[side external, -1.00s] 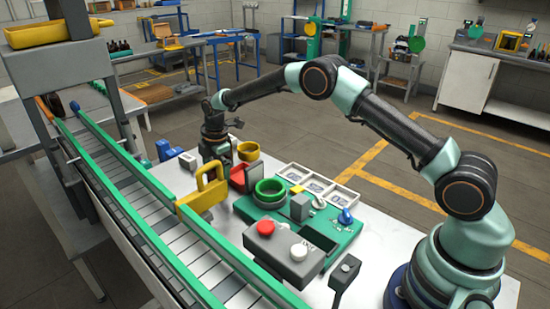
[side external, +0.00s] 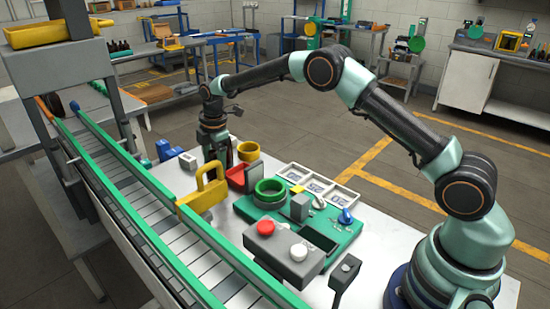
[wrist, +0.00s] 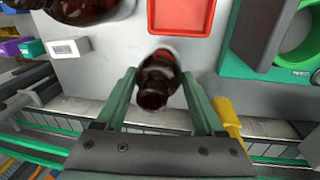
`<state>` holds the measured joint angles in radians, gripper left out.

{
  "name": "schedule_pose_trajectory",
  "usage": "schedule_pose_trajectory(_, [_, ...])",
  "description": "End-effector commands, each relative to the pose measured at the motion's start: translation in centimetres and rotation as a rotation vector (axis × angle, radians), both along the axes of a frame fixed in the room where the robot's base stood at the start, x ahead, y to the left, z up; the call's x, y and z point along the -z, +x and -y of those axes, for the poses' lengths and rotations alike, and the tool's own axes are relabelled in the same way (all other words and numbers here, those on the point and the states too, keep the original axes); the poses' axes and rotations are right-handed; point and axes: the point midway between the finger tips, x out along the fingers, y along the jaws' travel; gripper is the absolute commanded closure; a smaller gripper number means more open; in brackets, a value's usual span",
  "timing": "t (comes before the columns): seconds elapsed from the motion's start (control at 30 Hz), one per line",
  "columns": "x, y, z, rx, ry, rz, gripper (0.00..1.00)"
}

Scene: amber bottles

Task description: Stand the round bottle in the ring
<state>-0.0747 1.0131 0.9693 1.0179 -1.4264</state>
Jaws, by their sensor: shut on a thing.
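My gripper (wrist: 160,84) is shut on an amber bottle (wrist: 158,76), which stands between the green fingers with its dark mouth toward the wrist camera. Its full body shape is hard to tell from above. A second dark amber bottle (wrist: 85,8) shows at the top left of the wrist view, partly cut off. In the side view my gripper (side external: 216,158) is over the far end of the white table, and the held bottle is mostly hidden there. The green ring (side external: 270,197) sits on the green board, right of and nearer than my gripper. It also shows in the wrist view (wrist: 284,38).
A red tray (side external: 237,172) and a yellow cup (side external: 248,151) stand close to my gripper. A yellow handle-shaped piece (side external: 204,197) stands by the conveyor (side external: 160,235). A grey box with red and white buttons (side external: 283,252) is in front of the ring.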

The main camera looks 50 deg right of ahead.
Motion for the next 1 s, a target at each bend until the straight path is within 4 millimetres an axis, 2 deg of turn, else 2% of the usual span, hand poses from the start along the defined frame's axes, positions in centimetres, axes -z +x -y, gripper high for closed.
schedule_pose_trajectory(0.3, [-9.1,0.2,0.0,0.000,0.000,0.009,0.98])
schedule_pose_trajectory(0.5, [-13.8,0.1,0.0,0.000,0.001,0.006,0.98])
schedule_pose_trajectory(0.8, [-16.4,0.0,0.1,0.004,0.000,0.002,0.98])
schedule_pose_trajectory(1.0, [-17.3,-1.3,0.6,0.055,0.007,-0.001,0.98])
